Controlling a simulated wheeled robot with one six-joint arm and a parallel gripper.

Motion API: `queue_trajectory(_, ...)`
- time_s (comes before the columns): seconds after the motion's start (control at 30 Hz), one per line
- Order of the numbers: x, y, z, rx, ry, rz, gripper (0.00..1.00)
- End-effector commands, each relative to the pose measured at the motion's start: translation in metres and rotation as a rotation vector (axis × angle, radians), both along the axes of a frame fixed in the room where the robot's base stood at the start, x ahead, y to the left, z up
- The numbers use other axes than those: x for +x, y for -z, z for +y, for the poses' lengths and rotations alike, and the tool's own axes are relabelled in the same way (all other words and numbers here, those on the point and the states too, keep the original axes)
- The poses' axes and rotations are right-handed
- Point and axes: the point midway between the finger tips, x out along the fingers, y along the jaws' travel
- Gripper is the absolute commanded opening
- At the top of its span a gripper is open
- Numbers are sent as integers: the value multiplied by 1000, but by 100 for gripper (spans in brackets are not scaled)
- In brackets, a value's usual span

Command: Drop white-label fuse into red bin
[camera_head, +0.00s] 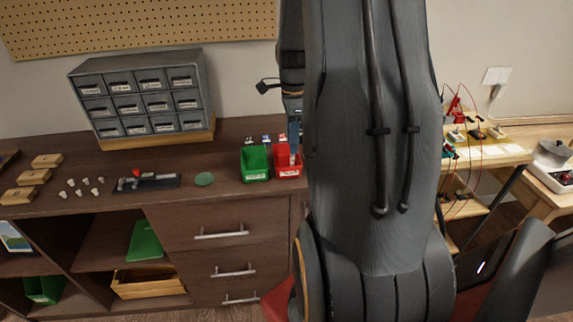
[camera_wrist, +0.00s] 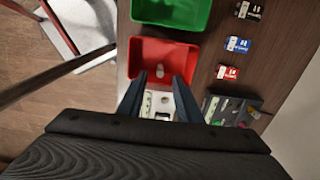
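The red bin (camera_head: 287,172) stands on the brown bench beside the green bin (camera_head: 255,177). In the wrist view the red bin (camera_wrist: 190,48) lies just beyond my fingertips. My gripper (camera_wrist: 158,80) has its two dark fingers spread apart, with the bin's near part between them. A small pale cylinder, apparently the fuse (camera_wrist: 160,71), shows within the red bin between the fingertips, touching neither. Its label cannot be read. In the head view my gripper (camera_head: 294,150) reaches down over the red bin, and my arm hides the area to its right.
Small black, blue and red labelled blocks (camera_wrist: 237,44) stand in a row behind the bins. A dark tray (camera_wrist: 232,108) and a white board lie close by in the wrist view. A drawer cabinet (camera_head: 145,95) and small white pieces (camera_head: 82,187) are at left.

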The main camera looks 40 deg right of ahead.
Motion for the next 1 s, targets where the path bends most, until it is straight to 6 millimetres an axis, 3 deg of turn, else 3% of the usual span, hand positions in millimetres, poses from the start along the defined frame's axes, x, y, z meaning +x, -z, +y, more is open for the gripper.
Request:
queue_trajectory(0.3,1,-49,-1,-3,0,-5,32)
queue_trajectory(0.5,1,-68,-1,-2,0,-3,32)
queue_trajectory(1.0,0,-72,0,-1,0,-1,32)
